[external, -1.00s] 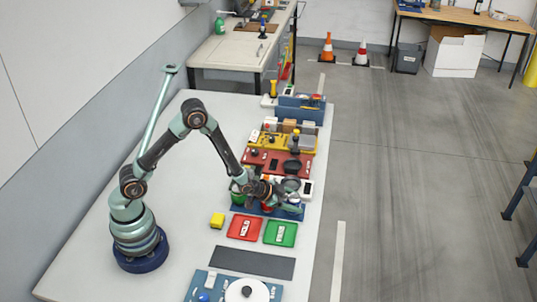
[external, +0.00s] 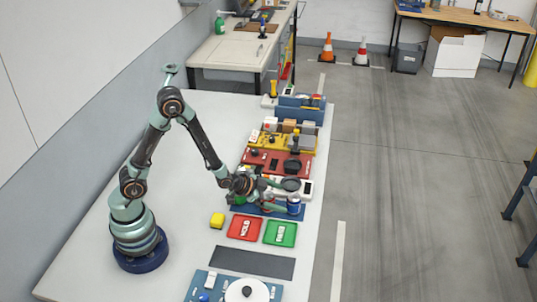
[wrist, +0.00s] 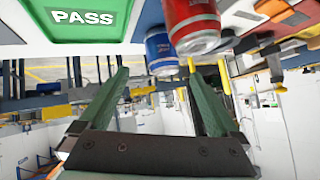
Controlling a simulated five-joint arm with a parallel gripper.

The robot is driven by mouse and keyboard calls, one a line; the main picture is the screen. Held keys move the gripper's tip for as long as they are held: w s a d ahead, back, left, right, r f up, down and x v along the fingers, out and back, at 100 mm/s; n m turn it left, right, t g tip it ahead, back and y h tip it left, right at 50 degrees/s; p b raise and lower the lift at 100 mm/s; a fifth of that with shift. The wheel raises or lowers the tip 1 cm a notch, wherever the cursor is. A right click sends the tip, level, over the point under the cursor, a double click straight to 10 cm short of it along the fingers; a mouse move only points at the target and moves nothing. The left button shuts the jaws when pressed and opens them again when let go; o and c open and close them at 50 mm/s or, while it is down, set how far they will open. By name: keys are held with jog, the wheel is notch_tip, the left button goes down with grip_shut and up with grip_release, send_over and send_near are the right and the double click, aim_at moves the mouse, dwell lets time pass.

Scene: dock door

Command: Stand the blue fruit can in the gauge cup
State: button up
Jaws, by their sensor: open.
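The blue can (external: 293,205) stands on the blue tray at the right edge of the table. In the wrist view the blue can (wrist: 160,52) shows between and just beyond my fingertips. My gripper (external: 281,198) is open and empty, close to the can on its left side. Its two green fingers (wrist: 157,80) are spread apart in the wrist view. A dark round cup (external: 291,184) sits on a white block just behind the can; I cannot tell for sure that it is the gauge cup.
A red can (wrist: 195,27) stands beside the blue can. The red tray (external: 244,228) and green PASS tray (external: 280,233) lie in front. Red (external: 258,160) and yellow stations stand behind.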

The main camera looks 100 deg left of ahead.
jog(key=s+d+r+m+g+h, duration=0.1)
jog(key=s+d+r+h, duration=0.1)
jog(key=d+r, duration=0.5)
jog(key=s+d+r+m+h, duration=0.1)
jog(key=s+d+r+h, duration=0.1)
jog(key=d+r, duration=0.5)
jog(key=d, duration=0.4)
jog(key=shift+s+d+r+g, duration=0.2)
jog(key=shift+d+r+g, duration=0.1)
jog(key=shift+g, duration=0.1)
jog(key=shift+o, duration=0.2)
jog(key=s+d+r+g+h, duration=0.1)
jog(key=s+d+r, duration=0.2)
jog(key=s+d, duration=0.2)
jog(key=shift+s+d+r+m+g, duration=0.25)
jog(key=shift+s+d+m+g, duration=0.05)
jog(key=shift+s, duration=0.5)
